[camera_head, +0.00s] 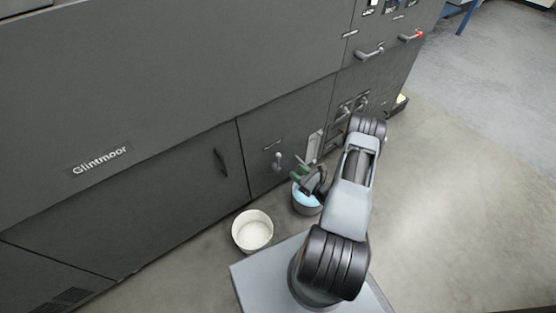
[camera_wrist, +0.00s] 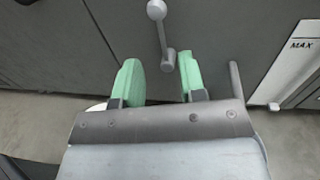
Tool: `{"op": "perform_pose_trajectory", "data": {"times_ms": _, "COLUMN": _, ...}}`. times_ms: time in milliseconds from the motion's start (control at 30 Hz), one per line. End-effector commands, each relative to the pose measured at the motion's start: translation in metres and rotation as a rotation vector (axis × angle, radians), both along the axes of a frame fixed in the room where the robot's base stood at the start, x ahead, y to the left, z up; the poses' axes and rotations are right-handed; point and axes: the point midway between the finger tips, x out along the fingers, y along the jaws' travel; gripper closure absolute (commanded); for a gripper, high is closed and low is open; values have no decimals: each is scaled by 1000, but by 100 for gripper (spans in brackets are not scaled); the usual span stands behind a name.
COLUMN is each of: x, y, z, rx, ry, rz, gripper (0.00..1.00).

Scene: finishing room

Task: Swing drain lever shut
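The drain lever is a grey rod with a ball knob on the dark machine's lower panel. In the head view it (camera_head: 278,160) is left of my gripper (camera_head: 300,173), under a small label. In the wrist view the lever (camera_wrist: 161,33) has its knob at the top and its pivot end below. My gripper (camera_wrist: 162,78) has green fingertips, spread apart with nothing between them. The lever's lower end appears just beyond the tips, in line with the gap. Contact cannot be seen.
A bucket with blue liquid (camera_head: 306,200) stands on the floor below my gripper, partly hidden by it. A white bucket (camera_head: 252,232) stands to its left. A level gauge marked MAX (camera_wrist: 296,62) is right of the lever. Open floor (camera_head: 460,190) lies right of my arm.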

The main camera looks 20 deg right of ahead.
Motion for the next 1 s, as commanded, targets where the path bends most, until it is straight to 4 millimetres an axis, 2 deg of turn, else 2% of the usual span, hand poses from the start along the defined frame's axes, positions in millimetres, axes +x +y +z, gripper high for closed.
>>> {"op": "perform_pose_trajectory", "data": {"times_ms": 300, "x": 58, "y": 25, "z": -2, "rx": -1, "ry": -2, "rz": 8, "gripper": 62}}
{"op": "perform_pose_trajectory", "data": {"times_ms": 500, "x": 84, "y": 35, "z": -1, "rx": -1, "ry": -2, "rz": 5, "gripper": 62}}
{"op": "perform_pose_trajectory", "data": {"times_ms": 700, "x": 97, "y": 41, "z": 0, "rx": -1, "ry": 0, "rz": 4, "gripper": 62}}
{"op": "perform_pose_trajectory", "data": {"times_ms": 1000, "x": 101, "y": 42, "z": 1, "rx": 0, "ry": 0, "rz": 3, "gripper": 62}}
